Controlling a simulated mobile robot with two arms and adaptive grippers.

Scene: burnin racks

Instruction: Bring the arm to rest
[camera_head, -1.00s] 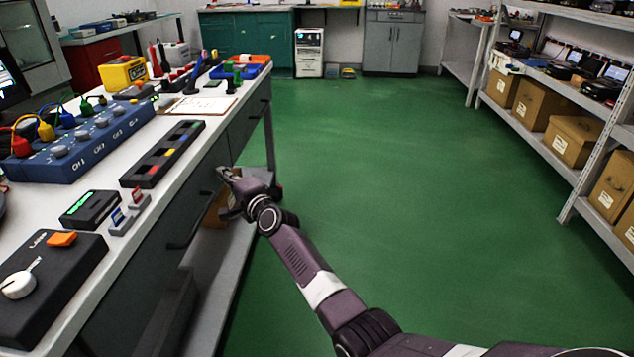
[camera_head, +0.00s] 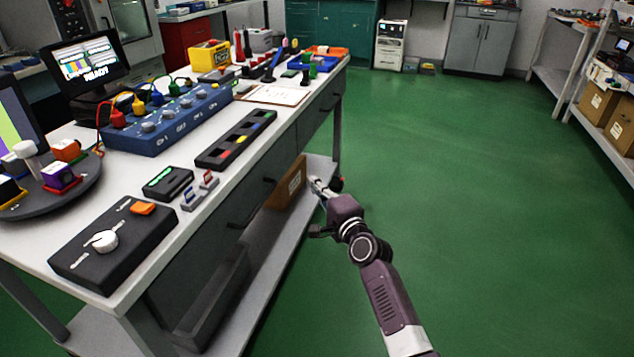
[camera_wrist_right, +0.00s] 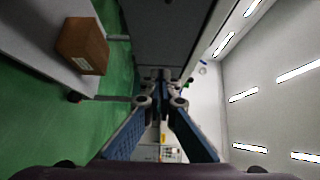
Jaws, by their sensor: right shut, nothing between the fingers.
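My right arm (camera_head: 385,290) reaches up from the bottom of the head view, over the green floor beside the workbench (camera_head: 215,215). My right gripper (camera_head: 320,188) is shut and empty. It is off the bench's right side, below the top's level, near the drawer fronts and the lower shelf. The right wrist view shows its fingers (camera_wrist_right: 160,100) meeting at their far ends with nothing between them. My left gripper is not in view.
A cardboard box (camera_head: 287,187) stands on the lower shelf (camera_head: 262,265) close to the gripper. On the bench are a black box with a white knob (camera_head: 112,243), a blue channel unit (camera_head: 168,122) and a slotted black tray (camera_head: 236,140). Open green floor (camera_head: 470,200) lies to the right.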

